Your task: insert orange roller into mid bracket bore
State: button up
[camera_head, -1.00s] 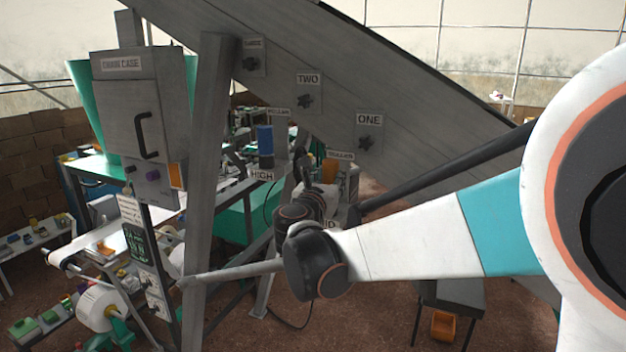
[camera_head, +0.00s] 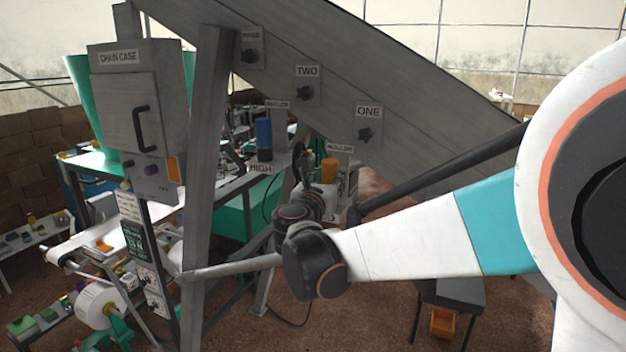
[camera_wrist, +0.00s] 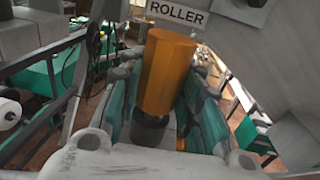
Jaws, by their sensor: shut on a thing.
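The orange roller (camera_wrist: 165,72) stands nearly upright in the middle of the wrist view, with a dark grey lower end (camera_wrist: 149,130). My gripper (camera_wrist: 160,105) is shut on it; its teal-sided fingers lie left and right of the roller. In the head view the orange roller (camera_head: 329,171) shows small beneath a ROLLER sign (camera_head: 340,148), beyond my dark wrist. My gripper is mostly hidden there behind my arm. The mid bracket and its bore cannot be made out clearly; whether the roller's lower end touches the bracket cannot be told.
A blue roller (camera_head: 264,140) stands above the HIGH label (camera_head: 261,169), left of the orange one. A grey post (camera_head: 204,150) and a sloping grey panel (camera_head: 310,70) with knobs flank the area. A chain case box (camera_head: 138,100) stands at the left.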

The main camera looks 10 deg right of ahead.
aim_at(330, 161)
jog(key=shift+f+b, duration=0.55)
jog(key=shift+f, duration=0.15)
jog(key=o, duration=1.2)
notch_tip(330, 161, up, 10)
jog(key=shift+r, duration=0.1)
jog(key=shift+s, duration=0.1)
